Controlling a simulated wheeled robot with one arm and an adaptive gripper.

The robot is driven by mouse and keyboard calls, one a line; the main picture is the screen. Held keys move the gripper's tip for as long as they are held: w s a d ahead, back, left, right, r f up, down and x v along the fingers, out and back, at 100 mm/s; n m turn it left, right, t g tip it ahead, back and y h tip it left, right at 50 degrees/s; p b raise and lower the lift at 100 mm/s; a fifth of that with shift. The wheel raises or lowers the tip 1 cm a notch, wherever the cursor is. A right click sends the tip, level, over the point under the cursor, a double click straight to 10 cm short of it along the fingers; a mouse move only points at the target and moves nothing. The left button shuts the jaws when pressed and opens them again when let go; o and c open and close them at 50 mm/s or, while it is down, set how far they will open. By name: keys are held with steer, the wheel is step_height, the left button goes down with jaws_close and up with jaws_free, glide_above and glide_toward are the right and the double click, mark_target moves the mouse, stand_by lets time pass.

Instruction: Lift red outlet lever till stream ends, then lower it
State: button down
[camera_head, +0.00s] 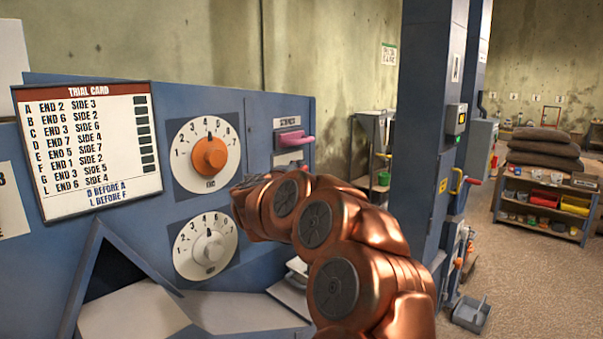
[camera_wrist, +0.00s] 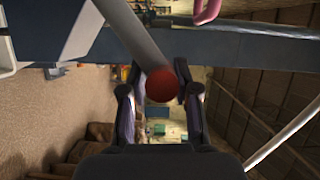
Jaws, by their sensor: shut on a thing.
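In the wrist view, a grey bar with a round red end (camera_wrist: 161,84) comes down from the top. I take it for the red outlet lever. My gripper (camera_wrist: 157,92) is shut on this red end, with one dark finger on each side of it. In the head view my copper arm covers the gripper and the held lever. No falling stream can be made out in either view.
A blue panel carries a trial card (camera_head: 90,150), an orange dial (camera_head: 209,154), a white dial (camera_head: 207,246) and a pink handle (camera_head: 298,140). A blue column (camera_head: 425,120) stands right of my arm. Open floor (camera_head: 530,280) lies at the right.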

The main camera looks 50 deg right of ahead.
steer(key=shift+w+a+r, duration=0.2)
steer(key=shift+w+r, duration=0.05)
steer(key=shift+r, duration=0.15)
steer(key=c, duration=1.2)
jaws_free()
steer(key=shift+o, duration=1.4)
steer(key=shift+w+f, duration=0.15)
steer(key=shift+w, duration=0.05)
steer(key=shift+s+a, duration=0.25)
steer(key=shift+a, duration=0.05)
steer(key=v, duration=1.1)
steer(key=shift+s+a+f, duration=0.1)
